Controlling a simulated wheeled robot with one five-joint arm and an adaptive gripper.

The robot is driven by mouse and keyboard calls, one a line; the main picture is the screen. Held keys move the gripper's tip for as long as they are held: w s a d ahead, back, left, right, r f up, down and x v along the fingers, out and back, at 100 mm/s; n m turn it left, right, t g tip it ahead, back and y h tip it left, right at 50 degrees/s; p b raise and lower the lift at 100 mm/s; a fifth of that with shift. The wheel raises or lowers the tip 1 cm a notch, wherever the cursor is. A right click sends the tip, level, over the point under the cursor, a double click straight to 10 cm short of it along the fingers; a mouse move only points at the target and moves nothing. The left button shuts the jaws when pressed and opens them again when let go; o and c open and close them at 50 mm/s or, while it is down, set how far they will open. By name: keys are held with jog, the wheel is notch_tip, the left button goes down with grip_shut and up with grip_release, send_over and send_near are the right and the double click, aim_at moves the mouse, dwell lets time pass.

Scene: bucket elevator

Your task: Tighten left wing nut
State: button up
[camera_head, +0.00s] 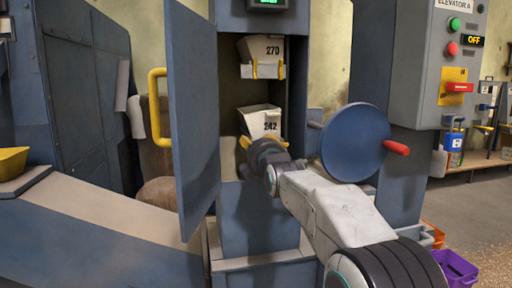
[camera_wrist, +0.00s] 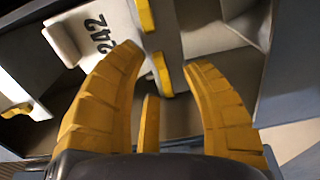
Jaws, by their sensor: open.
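The bucket marked 242 (camera_head: 262,121) stands in the open elevator shaft, with yellow parts at its lower front. My gripper is in front of it, at the end of my arm; its fingers are hard to make out in the head view. In the wrist view my gripper (camera_wrist: 163,60) is open, its two yellow fingers spread apart. A small yellow tab (camera_wrist: 162,75) shows between the fingertips, and another yellow tab (camera_wrist: 145,15) lies beyond it. I cannot tell which of these is the left wing nut. The 242 bucket face (camera_wrist: 97,30) is at upper left, tilted.
Bucket 270 (camera_head: 263,50) hangs above, with yellow fittings (camera_head: 245,70). The blue door (camera_head: 193,110) with a yellow handle (camera_head: 157,107) stands open left of the shaft. A blue disc (camera_head: 352,142) with a red handle (camera_head: 396,147) is close right of my arm.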

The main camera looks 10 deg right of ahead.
jog(key=shift+o, duration=0.3)
grip_shut()
dwell(0.3)
